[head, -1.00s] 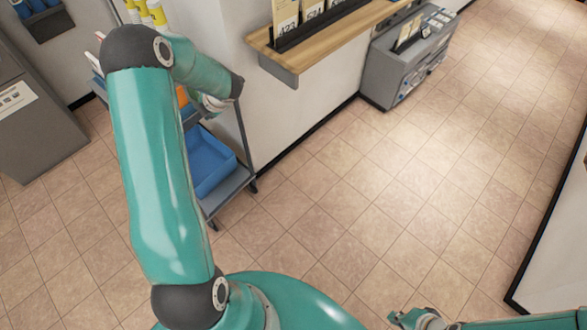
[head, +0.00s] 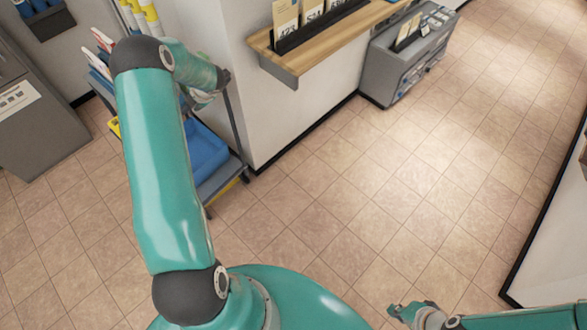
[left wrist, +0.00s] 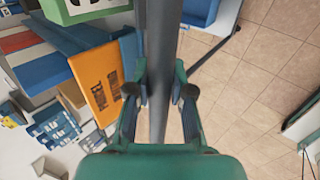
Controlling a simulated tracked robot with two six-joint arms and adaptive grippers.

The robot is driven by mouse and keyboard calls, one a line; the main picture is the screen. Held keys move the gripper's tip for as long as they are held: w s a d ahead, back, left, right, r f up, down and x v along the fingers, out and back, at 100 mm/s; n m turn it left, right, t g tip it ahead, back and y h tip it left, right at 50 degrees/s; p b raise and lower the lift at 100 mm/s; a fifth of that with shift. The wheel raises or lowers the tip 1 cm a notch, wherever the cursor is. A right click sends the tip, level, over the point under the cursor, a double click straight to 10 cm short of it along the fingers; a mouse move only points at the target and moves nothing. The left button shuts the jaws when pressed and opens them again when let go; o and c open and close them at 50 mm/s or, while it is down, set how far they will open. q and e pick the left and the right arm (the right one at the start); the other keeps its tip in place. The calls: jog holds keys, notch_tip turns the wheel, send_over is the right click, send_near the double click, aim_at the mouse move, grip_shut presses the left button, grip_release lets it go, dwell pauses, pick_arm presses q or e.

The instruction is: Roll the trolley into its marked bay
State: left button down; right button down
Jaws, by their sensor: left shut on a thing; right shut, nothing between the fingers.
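The trolley (head: 220,181) stands on the tiled floor beside the white wall, partly hidden behind my left arm. It has a grey frame with a blue bin (head: 205,148) on its lower shelf. My left gripper (head: 217,84) is shut on the trolley's grey upright post; the left wrist view shows this post (left wrist: 161,50) between its fingers (left wrist: 158,92). My right gripper (head: 400,312) is shut and empty at the bottom right, away from the trolley. Yellow floor marking (head: 114,127) shows left of the trolley, and some yellow also shows by its right lower edge.
The wall corner with a wooden shelf (head: 320,42) is close on the trolley's right. A grey machine (head: 405,60) stands against that wall. A grey cabinet (head: 35,115) is at the left. The floor at centre and right is clear.

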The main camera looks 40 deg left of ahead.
aim_at(180, 96)
pick_arm(q)
jog(key=a+p, duration=0.2)
jog(key=a, duration=0.6)
jog(key=shift+a+f, duration=0.25)
jog(key=shift+a, duration=0.45)
jog(key=shift+s+d, duration=0.1)
jog(key=shift+s+d+r, duration=0.1)
jog(key=c, duration=0.8)
grip_release()
jog(key=shift+r, duration=0.15)
